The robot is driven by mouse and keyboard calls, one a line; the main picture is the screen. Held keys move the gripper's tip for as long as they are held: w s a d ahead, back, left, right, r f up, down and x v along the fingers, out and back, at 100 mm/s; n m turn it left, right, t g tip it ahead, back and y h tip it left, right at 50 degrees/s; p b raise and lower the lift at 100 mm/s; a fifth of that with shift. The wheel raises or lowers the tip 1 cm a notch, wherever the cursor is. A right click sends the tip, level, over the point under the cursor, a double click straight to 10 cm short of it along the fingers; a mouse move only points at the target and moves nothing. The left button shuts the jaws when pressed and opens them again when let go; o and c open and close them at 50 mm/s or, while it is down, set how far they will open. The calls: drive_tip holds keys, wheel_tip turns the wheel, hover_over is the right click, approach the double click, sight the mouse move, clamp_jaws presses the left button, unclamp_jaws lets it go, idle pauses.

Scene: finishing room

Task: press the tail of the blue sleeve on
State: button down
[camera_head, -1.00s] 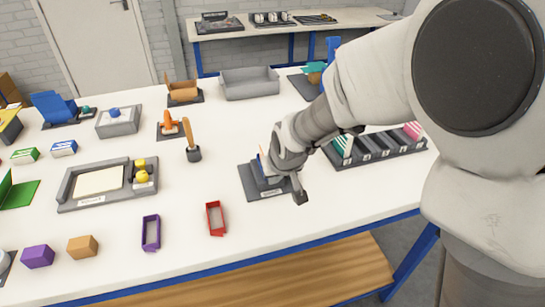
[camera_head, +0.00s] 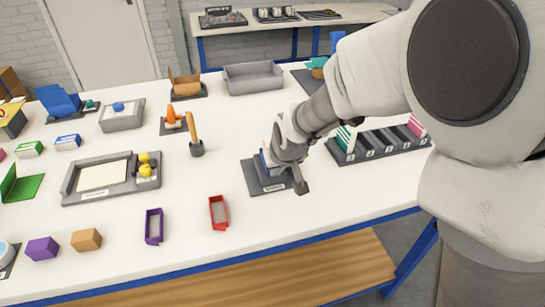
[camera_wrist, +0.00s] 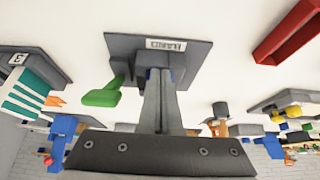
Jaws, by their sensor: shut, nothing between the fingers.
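A dark grey stand with a flat base plate (camera_head: 262,186) and a label stands at the front right of the table. A blue piece, likely the blue sleeve (camera_head: 266,161), shows on it, mostly hidden behind my gripper (camera_head: 299,186). My gripper is shut and empty, pointing down over the right side of the stand. In the wrist view my closed fingers (camera_wrist: 160,98) reach to the stand's upright, and the labelled base plate (camera_wrist: 126,44) lies beyond. Only a sliver of blue shows by the fingertips. Whether the fingers touch the sleeve, and its tail, I cannot tell.
A green piece (camera_wrist: 103,97) juts out beside the stand. A slotted rack (camera_head: 378,146) with coloured cards is close on the right. A red frame (camera_head: 218,212) and a purple frame (camera_head: 154,227) lie to the left. The table front before the stand is clear.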

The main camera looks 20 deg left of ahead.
drive_tip(key=shift+w+a, duration=0.25)
drive_tip(key=shift+w, duration=0.15)
idle(1.3)
drive_tip(key=shift+s+d, duration=0.1)
drive_tip(key=shift+s, duration=0.05)
drive_tip(key=shift+s+d+b, duration=0.25)
drive_tip(key=shift+s+d, duration=0.05)
drive_tip(key=shift+s, duration=0.2)
drive_tip(key=shift+s+d+b, duration=0.2)
drive_tip(key=shift+s+d, duration=0.05)
drive_tip(key=shift+s, duration=0.2)
wheel_tip(320, 180, up, 10)
drive_tip(key=p, duration=0.6)
drive_tip(key=shift+p, duration=0.3)
